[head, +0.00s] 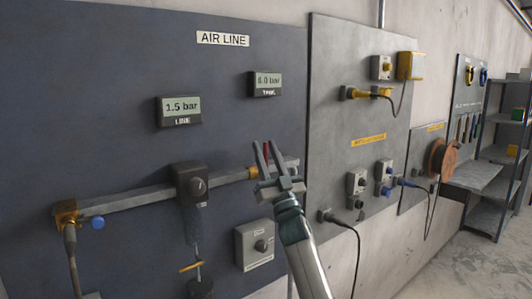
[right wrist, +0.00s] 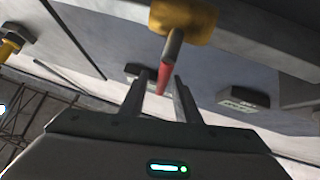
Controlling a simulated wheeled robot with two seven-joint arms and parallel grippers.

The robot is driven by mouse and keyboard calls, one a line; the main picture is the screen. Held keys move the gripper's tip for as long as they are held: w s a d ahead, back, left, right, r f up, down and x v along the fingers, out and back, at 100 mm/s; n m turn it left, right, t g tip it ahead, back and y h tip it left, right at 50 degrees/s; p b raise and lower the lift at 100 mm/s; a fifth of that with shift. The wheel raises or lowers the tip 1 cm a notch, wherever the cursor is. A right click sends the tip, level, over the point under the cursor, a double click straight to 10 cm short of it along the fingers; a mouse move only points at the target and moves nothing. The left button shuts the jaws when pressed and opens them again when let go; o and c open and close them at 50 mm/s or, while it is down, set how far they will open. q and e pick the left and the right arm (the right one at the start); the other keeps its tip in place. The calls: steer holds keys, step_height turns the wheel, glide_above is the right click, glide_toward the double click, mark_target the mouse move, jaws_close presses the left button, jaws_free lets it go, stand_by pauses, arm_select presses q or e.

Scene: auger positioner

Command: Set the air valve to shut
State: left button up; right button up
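The air valve has a brass body (head: 253,172) on the grey pipe (head: 135,201) of the AIR LINE panel. Its red lever (head: 266,150) is partly hidden behind my right gripper (head: 264,152) in the head view. In the right wrist view, the brass body (right wrist: 185,20) is at the top, and the red-tipped lever (right wrist: 165,75) reaches down from it between the fingers of my right gripper (right wrist: 160,85). The fingers are apart, with a gap visible on the lever's right; contact on its left cannot be told. My left gripper is out of view.
A LINE display (head: 180,110) reads 1.5 bar and a TANK display (head: 265,84) appears to read 6.0 bar. A dark regulator (head: 190,182) with a knob sits left of the valve. A grey switch box (head: 254,245) is below. Cables hang at the right.

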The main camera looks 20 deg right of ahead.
steer(key=shift+s+f, duration=0.1)
steer(key=shift+s+f+b, duration=0.4)
steer(key=shift+f, duration=0.05)
steer(key=b+v, duration=0.6)
steer(key=v, duration=1)
steer(key=shift+r, duration=0.1)
